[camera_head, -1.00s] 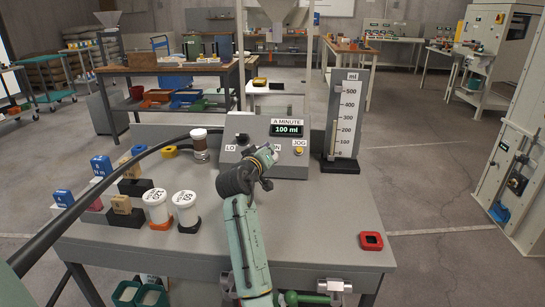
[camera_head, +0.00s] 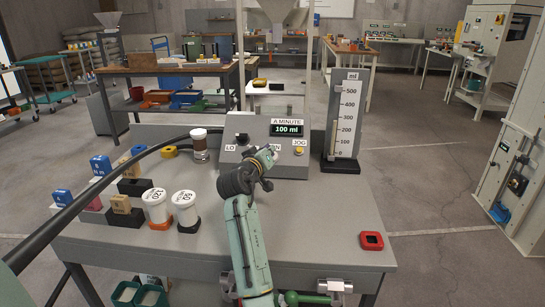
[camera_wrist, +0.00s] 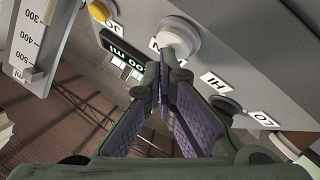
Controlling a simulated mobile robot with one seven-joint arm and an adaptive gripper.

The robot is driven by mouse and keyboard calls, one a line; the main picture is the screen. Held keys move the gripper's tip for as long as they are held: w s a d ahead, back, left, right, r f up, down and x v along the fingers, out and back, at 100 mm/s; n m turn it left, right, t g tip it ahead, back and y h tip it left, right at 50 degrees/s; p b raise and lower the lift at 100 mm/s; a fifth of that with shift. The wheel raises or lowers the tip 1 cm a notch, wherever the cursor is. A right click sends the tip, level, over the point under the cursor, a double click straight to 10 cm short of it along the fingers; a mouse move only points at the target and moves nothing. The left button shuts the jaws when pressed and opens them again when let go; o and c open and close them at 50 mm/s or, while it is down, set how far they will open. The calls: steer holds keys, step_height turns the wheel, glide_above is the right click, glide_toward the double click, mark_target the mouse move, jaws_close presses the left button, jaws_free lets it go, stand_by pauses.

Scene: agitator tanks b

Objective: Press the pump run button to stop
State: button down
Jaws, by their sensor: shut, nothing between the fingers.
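The grey control box (camera_head: 292,169) stands at the back of the bench, with a display (camera_head: 287,129) reading 100 ml under an "A MINUTE" label. In the wrist view, a round pale button (camera_wrist: 179,34) sits beside a partly covered label ending in "N". My gripper (camera_wrist: 163,68) is shut and empty, its fingertips at the lower edge of this button in the picture. I cannot tell whether they touch it. In the head view, my gripper (camera_head: 270,152) hides the button. A yellow JOG button (camera_head: 299,151) is to its right.
A dark knob (camera_head: 242,138) with LO and HI labels is on the box's left. A millilitre gauge (camera_head: 346,115) stands close on the right. Jars (camera_head: 186,205) and blocks crowd the bench's left; a red square frame (camera_head: 371,240) lies front right.

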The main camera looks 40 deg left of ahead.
steer(key=shift+w+f, duration=0.2)
steer(key=shift+f, duration=0.2)
stand_by(0.8)
steer(key=shift+s+d+r, duration=0.1)
steer(key=shift+r, duration=0.05)
steer(key=shift+s+d+r+p, duration=0.2)
steer(key=shift+s+r+p, duration=0.1)
steer(key=shift+r, duration=0.2)
steer(key=s+r+p, duration=0.1)
steer(key=d+r+p, duration=0.1)
steer(key=s+r+p, duration=0.1)
steer(key=shift+s+d+r, duration=0.25)
steer(key=shift+s+r, duration=0.05)
steer(key=shift+r, duration=0.1)
stand_by(0.8)
